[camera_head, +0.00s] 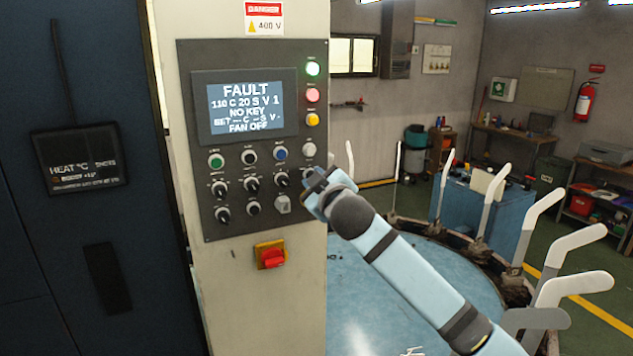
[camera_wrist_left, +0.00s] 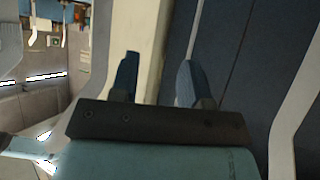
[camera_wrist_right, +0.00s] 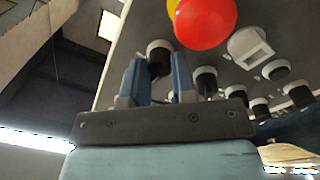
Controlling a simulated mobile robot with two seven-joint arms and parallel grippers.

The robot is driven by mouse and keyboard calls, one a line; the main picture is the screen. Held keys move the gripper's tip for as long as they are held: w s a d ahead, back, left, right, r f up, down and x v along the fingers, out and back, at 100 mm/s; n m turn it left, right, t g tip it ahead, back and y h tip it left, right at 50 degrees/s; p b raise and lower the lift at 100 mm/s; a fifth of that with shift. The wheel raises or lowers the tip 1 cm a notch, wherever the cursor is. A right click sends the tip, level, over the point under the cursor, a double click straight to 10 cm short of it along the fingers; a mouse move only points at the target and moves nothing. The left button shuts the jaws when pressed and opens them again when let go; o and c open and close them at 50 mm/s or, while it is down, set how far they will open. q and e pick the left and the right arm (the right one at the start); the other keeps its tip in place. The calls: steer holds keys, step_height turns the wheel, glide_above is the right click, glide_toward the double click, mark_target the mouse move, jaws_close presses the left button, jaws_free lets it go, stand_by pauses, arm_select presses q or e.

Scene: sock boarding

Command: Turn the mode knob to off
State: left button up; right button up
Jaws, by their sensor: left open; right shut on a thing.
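The control panel (camera_head: 235,225) carries rows of knobs below a display (camera_head: 246,104) reading FAULT, NO KEY and FAN OFF. My right gripper (camera_head: 318,186) is at the panel's right edge, over the right end of the upper black-knob row. In the right wrist view, my right gripper (camera_wrist_right: 157,82) has its blue fingers on either side of a black knob (camera_wrist_right: 159,58) and is shut on it. The labels are too small to read, so I cannot tell which knob is the mode knob. My left gripper (camera_wrist_left: 156,82) is open and empty; only the left wrist view shows it.
A red switch on a yellow plate (camera_head: 270,256) sits below the panel. A pale square switch (camera_head: 283,204) is close to my right gripper. Green, red and yellow lamps line the panel's upper right. A round blue table (camera_head: 400,290) with upright white forms stands to the right.

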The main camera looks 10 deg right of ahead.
steer(key=shift+n, duration=0.4)
steer(key=o, duration=0.9)
steer(key=s+b, duration=0.1)
steer(key=s, duration=0.3)
steer(key=s+d+b, duration=0.1)
steer(key=s, duration=0.4)
steer(key=s+d+b, duration=0.1)
steer(key=s, duration=0.3)
steer(key=shift+s+d+f+b, duration=0.1)
steer(key=shift+s+f+b, duration=0.1)
steer(key=shift+s+b, duration=0.15)
